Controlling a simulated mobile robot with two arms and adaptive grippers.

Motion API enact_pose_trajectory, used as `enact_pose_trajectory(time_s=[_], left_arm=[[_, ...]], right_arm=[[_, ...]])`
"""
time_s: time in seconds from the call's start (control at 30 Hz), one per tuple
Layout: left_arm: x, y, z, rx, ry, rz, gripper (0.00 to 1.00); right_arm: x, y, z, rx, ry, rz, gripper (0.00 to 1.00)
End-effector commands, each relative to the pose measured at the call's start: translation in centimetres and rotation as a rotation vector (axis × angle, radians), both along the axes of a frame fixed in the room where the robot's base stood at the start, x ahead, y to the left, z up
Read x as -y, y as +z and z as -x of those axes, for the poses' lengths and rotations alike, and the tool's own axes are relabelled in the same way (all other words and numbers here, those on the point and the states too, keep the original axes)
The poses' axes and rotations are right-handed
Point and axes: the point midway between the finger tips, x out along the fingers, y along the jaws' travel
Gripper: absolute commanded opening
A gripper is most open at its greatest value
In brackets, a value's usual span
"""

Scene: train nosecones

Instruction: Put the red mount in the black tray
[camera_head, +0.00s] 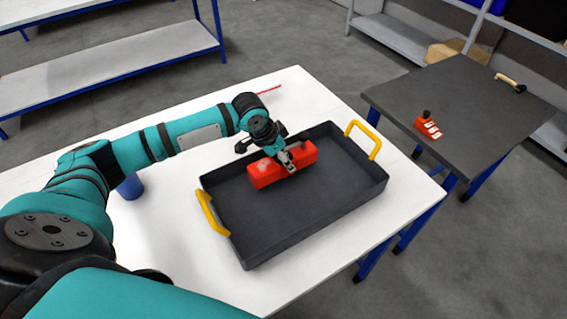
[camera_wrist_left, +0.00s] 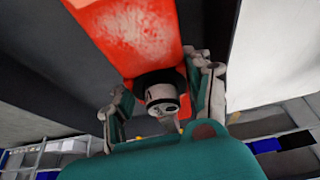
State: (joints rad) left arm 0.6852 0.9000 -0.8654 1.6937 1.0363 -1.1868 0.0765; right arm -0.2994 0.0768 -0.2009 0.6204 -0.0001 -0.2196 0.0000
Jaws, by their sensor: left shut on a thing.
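The red mount (camera_head: 265,174), a long red block, is within the outline of the black tray (camera_head: 300,212), near the tray's far wall. My left gripper (camera_head: 288,162) is shut on the mount from above. In the left wrist view the red mount (camera_wrist_left: 130,35) fills the top, and the left gripper's fingers (camera_wrist_left: 162,90) stand on both sides of a dark and silver knob on it. I cannot tell whether the mount touches the tray floor. The tray sits on the white table and has two yellow handles. My right gripper is not in view.
The white table (camera_head: 180,262) has a blue cylinder (camera_head: 130,187) and a thin red stick (camera_head: 269,89). A dark table (camera_head: 470,95) at the right holds a smaller red part (camera_head: 428,128) and a wooden-handled tool (camera_head: 510,83). The tray's near part is empty.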

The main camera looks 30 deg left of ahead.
Motion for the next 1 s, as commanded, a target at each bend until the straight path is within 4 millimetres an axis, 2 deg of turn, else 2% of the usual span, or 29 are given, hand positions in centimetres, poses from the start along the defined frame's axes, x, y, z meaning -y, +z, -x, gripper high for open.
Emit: enact_pose_trajectory(time_s=[0.2,0.5,0.53,0.6,0.7,1.0], left_arm=[[0.0,-2.6,0.0,0.000,0.000,0.000,0.12],[0.0,-2.9,0.0,0.001,-0.001,0.001,0.12],[0.0,-3.0,0.0,-0.001,-0.001,0.000,0.53],[0.0,-2.9,0.0,0.000,-0.001,0.000,0.62],[0.0,-2.9,0.0,-0.001,-0.001,0.000,0.74],[0.0,-2.6,0.0,0.000,-0.001,0.000,0.74]], right_arm=[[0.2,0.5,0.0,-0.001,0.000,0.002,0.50],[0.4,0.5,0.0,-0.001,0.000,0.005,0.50],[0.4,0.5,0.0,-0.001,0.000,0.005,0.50],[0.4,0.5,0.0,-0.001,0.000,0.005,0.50],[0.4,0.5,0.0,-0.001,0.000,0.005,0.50],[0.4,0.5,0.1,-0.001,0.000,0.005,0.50]])
